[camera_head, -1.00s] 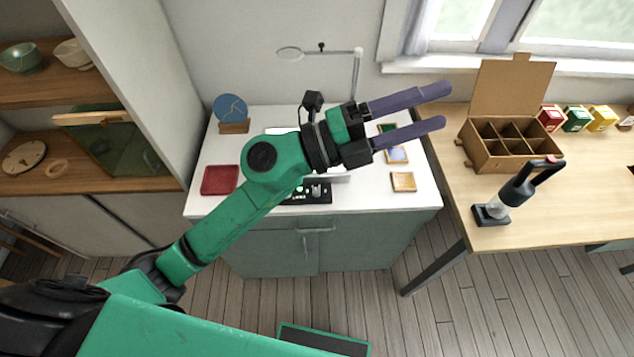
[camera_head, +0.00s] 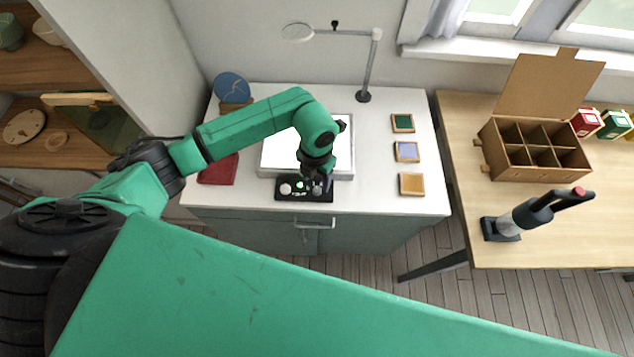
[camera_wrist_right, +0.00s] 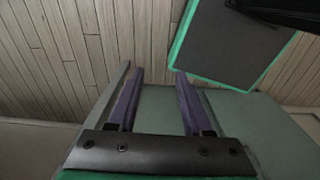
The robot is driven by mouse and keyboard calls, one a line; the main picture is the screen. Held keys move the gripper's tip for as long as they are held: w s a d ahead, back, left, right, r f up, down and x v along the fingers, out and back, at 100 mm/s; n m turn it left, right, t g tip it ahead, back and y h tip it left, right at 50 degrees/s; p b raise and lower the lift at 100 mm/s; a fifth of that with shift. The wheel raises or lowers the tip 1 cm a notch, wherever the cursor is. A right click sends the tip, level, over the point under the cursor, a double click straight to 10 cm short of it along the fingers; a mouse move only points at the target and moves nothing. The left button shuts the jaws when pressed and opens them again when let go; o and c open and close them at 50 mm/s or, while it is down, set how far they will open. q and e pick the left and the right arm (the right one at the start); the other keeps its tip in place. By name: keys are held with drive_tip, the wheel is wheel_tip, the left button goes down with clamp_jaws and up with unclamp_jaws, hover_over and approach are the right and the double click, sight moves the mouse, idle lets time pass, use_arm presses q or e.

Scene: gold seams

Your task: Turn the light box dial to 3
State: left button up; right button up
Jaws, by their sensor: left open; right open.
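The light box (camera_head: 277,157) is a bright white panel on the white cabinet top. Its black control strip (camera_head: 303,197) lies along the front, with a pale round knob (camera_head: 285,189) at left and a green-lit spot near the middle. My left gripper (camera_head: 318,182) points down over the right part of this strip, its fingers open but mostly hidden from above. It hides some of the controls, and I cannot tell whether it touches them. The dial setting is too small to read. My right gripper (camera_wrist_right: 158,78) is open and empty, with purple fingers apart, above the floor beside a grey-green surface.
A lamp (camera_head: 365,80) stands at the back. Several small framed tiles (camera_head: 411,184) lie at right, a red tray (camera_head: 217,170) at left and a blue disc (camera_head: 231,88) behind it. The wooden table (camera_head: 457,180) holds a divided box (camera_head: 545,171) and a black-handled tool (camera_head: 535,212).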

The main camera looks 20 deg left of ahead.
sight(318, 188)
use_arm(q)
drive_tip(key=f, duration=0.2)
drive_tip(key=w+f, duration=0.1)
drive_tip(key=f, duration=0.3)
drive_tip(key=shift+w+p, duration=0.25)
drive_tip(key=shift+p, duration=0.05)
drive_tip(key=shift+f, duration=0.15)
drive_tip(key=shift+s, duration=0.3)
drive_tip(key=shift+c, duration=0.7)
drive_tip(key=c, duration=0.5)
clamp_jaws()
use_arm(e)
drive_tip(key=w, duration=0.2)
drive_tip(key=w+r, duration=0.1)
drive_tip(key=shift+a, duration=0.35)
